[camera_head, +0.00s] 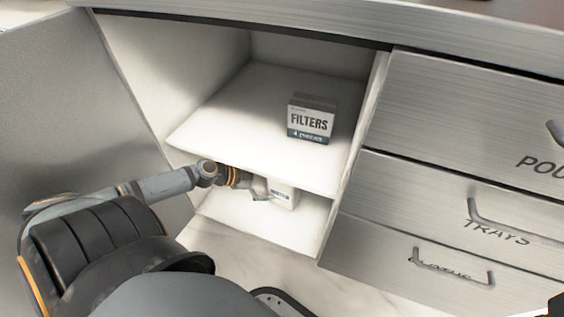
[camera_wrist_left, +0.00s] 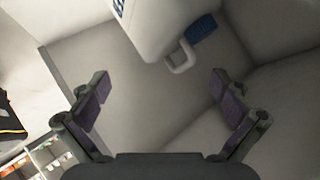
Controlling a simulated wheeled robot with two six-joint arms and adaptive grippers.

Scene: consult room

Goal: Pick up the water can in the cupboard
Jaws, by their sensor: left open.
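The white water can (camera_head: 284,196) stands in the lower compartment of the open cupboard, partly hidden by my left gripper and the shelf above. In the left wrist view the white can (camera_wrist_left: 160,25) appears at the top, with a blue cap (camera_wrist_left: 202,28) and a looped white handle (camera_wrist_left: 180,58). My left gripper (camera_head: 261,190) reaches under the shelf beside the can. In the wrist view its two fingers (camera_wrist_left: 161,84) are spread wide and empty, with the can beyond them. My right gripper is not in view.
The middle shelf (camera_head: 230,122) lies just above my left wrist and carries a FILTERS box (camera_head: 311,120). The open cupboard door (camera_head: 85,100) is at left. Closed drawers with handles (camera_head: 497,226) are at right. The cupboard's inner walls lie close around the can.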

